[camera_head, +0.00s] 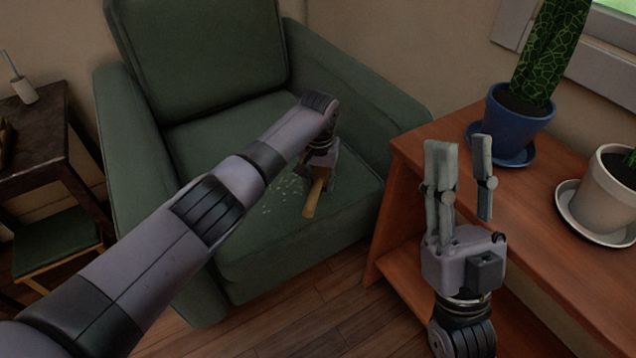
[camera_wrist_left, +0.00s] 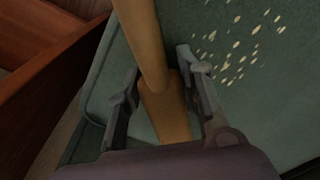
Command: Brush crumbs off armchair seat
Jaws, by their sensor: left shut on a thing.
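A green armchair (camera_head: 215,60) stands against the wall. Pale crumbs (camera_head: 284,187) lie scattered on its seat (camera_head: 345,205), and they also show in the left wrist view (camera_wrist_left: 240,45). My left gripper (camera_head: 320,172) is low over the seat, just right of the crumbs. It is shut on a brown wooden handle (camera_head: 313,198), which also shows between the fingers in the left wrist view (camera_wrist_left: 150,50). I cannot see any bristles, so the far end of the tool is hidden. My right gripper (camera_head: 462,165) is open and empty, raised in front of the wooden shelf.
A wooden shelf unit (camera_head: 440,130) stands right of the armchair, bearing a cactus in a blue pot (camera_head: 515,120) and a white pot (camera_head: 612,185). A dark side table (camera_head: 40,125) and a green-topped stool (camera_head: 55,250) are at the left.

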